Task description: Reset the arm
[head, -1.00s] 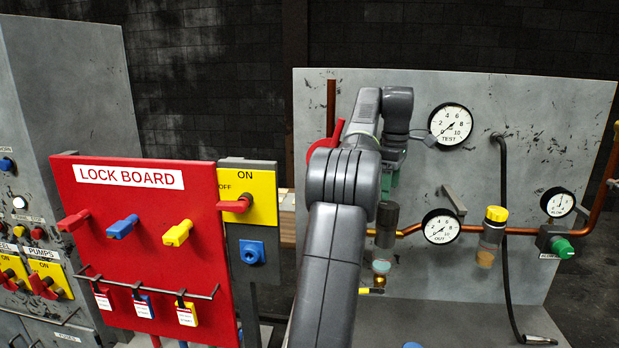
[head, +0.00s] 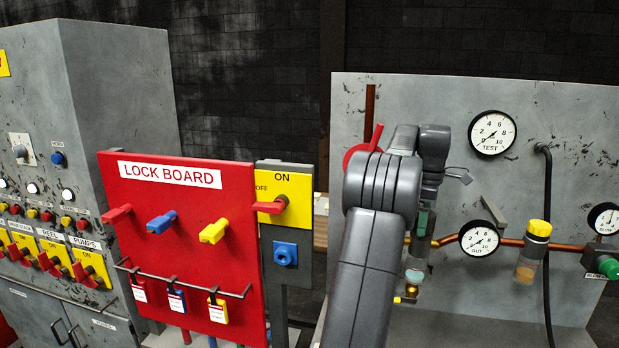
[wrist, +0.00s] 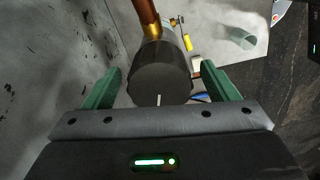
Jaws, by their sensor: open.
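My grey arm (head: 375,230) reaches toward the upright grey panel. My gripper (head: 424,218) shows in the head view only as a small green part, mostly behind the arm. In the wrist view my gripper (wrist: 162,84) is open, with its two green fingers wide apart. A dark round knob (wrist: 160,76) with a white mark lies between the fingers in that picture. Gaps show on both sides of it, and I see no grip on it. A copper pipe (wrist: 146,18) runs up behind the knob.
A red lock board (head: 185,262) with coloured handles and hanging tags stands to the left. A yellow switch box (head: 272,208) is beside it. Gauges, including the TEST gauge (head: 492,133), a yellow-topped filter (head: 535,240) and a black hose (head: 547,270) occupy the panel's right side.

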